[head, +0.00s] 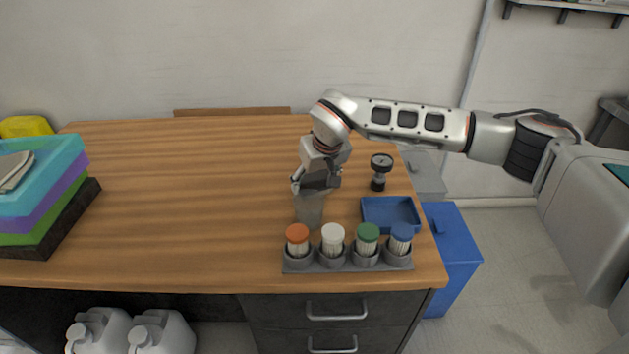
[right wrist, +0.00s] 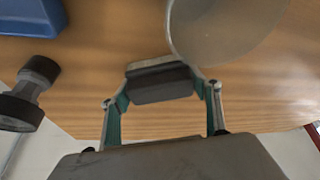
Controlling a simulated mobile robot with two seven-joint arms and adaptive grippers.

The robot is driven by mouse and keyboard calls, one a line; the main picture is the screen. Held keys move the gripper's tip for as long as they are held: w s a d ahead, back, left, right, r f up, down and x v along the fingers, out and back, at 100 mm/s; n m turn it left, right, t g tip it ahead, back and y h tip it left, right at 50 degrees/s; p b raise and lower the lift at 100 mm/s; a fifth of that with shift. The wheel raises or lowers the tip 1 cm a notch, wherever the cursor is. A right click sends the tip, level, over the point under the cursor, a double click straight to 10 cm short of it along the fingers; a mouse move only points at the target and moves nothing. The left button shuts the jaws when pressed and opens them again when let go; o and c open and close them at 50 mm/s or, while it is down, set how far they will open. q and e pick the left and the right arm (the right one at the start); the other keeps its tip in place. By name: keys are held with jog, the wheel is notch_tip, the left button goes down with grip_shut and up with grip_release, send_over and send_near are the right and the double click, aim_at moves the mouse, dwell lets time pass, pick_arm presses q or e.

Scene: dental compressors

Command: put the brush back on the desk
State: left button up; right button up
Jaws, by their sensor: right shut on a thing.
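My right gripper (head: 318,182) is over the right part of the desk (head: 190,190), just above a grey translucent cup (head: 310,208). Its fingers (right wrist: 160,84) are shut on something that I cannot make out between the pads. In the right wrist view the cup's round edge (right wrist: 225,30) shows beside the fingertips; I cannot tell whether they touch. I cannot clearly pick out the brush in either view. My left gripper is not in view.
A rack (head: 325,266) holds several tubes with coloured caps at the front edge. The desk's middle is clear.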

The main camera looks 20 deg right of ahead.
jog(key=shift+f, duration=0.1)
jog(key=o, duration=1.3)
jog(key=shift+r, duration=0.5)
jog(key=v, duration=1.1)
jog(key=shift+s+d+p, duration=0.1)
jog(key=shift+p, duration=0.3)
